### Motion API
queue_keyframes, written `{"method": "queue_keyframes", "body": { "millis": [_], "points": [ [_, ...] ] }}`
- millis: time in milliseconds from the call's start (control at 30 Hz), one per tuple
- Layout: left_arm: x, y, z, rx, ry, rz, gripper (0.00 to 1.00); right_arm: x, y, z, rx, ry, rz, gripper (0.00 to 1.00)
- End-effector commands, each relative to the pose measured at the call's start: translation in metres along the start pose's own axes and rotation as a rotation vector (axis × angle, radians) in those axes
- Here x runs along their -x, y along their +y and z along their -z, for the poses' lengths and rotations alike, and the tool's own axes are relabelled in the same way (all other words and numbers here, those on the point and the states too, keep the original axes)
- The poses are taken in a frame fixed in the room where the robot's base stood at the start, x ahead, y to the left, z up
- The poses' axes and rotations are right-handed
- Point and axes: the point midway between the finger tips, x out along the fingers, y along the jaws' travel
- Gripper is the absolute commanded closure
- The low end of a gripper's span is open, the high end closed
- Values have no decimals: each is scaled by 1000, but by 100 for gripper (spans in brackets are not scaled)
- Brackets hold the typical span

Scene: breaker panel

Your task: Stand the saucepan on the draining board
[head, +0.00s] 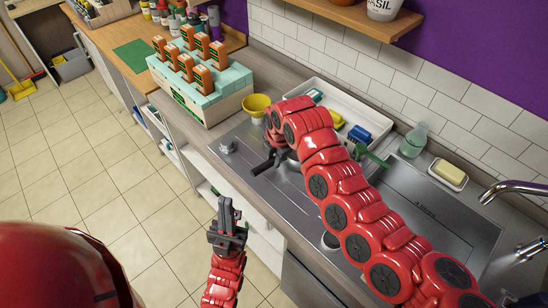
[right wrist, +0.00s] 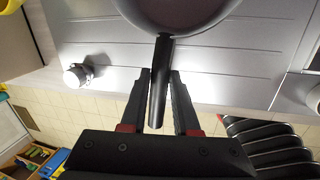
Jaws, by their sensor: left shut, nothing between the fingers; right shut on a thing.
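The dark grey saucepan (right wrist: 185,10) is at the top of the right wrist view, cut off by the frame edge. Its handle (right wrist: 160,80) points back between the fingers of my right gripper (right wrist: 160,98), which is shut on it. In the head view my right gripper (head: 266,160) is over the steel draining board (head: 262,193), and my red arm hides most of the pan. The ridged board (right wrist: 100,38) lies behind the pan in the wrist view. I cannot tell whether the pan touches it. My left gripper (head: 228,212) is shut and empty, in front of the counter edge.
A small grey-and-white item (head: 227,147) stands on the board's left part. A yellow bowl (head: 256,104) and a white tray (head: 349,107) with sponges are behind. The sink (head: 440,215), soap dish (head: 448,174) and bottle (head: 413,141) are right. A box of orange-brown items (head: 200,95) stands left.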

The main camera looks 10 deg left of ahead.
Motion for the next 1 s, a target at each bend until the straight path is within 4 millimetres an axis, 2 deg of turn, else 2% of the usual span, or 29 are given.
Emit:
{"method": "queue_keyframes", "body": {
  "millis": [500,533,700,1000],
  "points": [
    [9,0,-2,0,0,0,100,-10,-2,0,0,-2,-1,100],
    [8,0,-1,0,0,0,100,-9,-2,0,0,-2,-2,65],
    [8,0,-1,0,0,0,100,-9,-2,0,0,-1,-1,36],
    [9,0,-1,0,0,0,100,-9,-2,0,0,0,-1,36]
  ]
}}
